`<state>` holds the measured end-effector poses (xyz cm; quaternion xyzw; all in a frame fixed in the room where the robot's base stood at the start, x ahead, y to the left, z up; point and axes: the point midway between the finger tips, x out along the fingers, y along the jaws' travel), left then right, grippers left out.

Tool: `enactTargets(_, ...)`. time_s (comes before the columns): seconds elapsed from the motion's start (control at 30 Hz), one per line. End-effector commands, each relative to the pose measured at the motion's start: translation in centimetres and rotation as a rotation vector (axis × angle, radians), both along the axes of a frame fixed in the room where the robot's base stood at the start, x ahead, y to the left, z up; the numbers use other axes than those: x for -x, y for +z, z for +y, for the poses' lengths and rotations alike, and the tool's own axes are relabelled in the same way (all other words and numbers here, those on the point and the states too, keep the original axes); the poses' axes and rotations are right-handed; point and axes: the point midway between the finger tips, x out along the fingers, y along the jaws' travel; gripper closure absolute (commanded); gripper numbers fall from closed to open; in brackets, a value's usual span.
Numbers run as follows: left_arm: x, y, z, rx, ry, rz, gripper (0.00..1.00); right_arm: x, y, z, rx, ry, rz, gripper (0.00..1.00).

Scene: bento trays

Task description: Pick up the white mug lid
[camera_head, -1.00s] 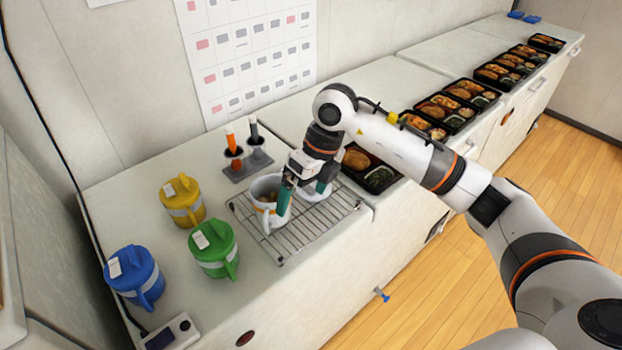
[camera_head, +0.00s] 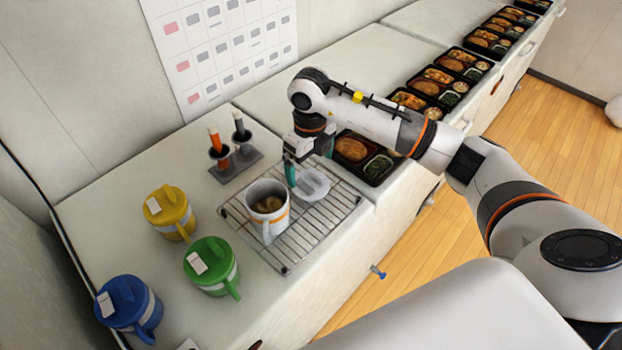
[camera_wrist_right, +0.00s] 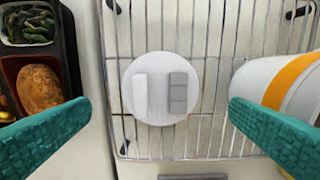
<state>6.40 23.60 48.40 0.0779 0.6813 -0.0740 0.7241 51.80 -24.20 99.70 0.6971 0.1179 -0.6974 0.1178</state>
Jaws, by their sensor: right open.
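The white mug lid (camera_head: 314,185) lies flat on the wire rack, beside the open white mug (camera_head: 267,208) with an orange band. In the right wrist view the lid (camera_wrist_right: 160,88) is a white disc with a raised white bar and a grey label. My right gripper (camera_head: 303,174) is open and empty above the lid. In the right wrist view its teal fingers (camera_wrist_right: 158,115) stand apart on either side, with the lid between and beyond them. The far finger is mostly hidden in the head view. My left gripper is not in view.
The wire rack (camera_head: 303,244) sits at the counter's edge. The mug (camera_wrist_right: 292,88) stands close to one finger, a bento tray (camera_wrist_right: 72,45) to the other. Yellow (camera_head: 170,212), green (camera_head: 211,265) and blue (camera_head: 129,305) lidded mugs and a marker holder (camera_head: 235,165) stand nearby.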

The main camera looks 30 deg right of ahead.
Motion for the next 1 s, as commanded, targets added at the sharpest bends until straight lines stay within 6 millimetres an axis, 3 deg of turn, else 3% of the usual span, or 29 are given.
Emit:
enactTargets(0.3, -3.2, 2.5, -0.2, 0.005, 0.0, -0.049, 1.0, 0.2, -4.0, 0.0, -0.001, 0.0, 0.006, 0.0)
enactTargets(0.43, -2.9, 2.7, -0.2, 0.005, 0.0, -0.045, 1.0, 0.2, -5.1, 0.0, 0.001, 0.001, 0.002, 0.0)
enactTargets(0.67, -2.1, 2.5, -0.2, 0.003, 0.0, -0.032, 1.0, 0.1, -5.3, 0.0, 0.0, 0.001, 0.0, 0.0)
enactTargets(0.9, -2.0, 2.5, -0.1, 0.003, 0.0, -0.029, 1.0, 0.1, -5.3, 0.0, 0.0, 0.001, 0.0, 0.39)
enactTargets(1.0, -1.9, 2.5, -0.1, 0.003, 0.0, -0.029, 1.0, 0.1, -5.3, 0.0, 0.0, 0.001, 0.0, 0.4)
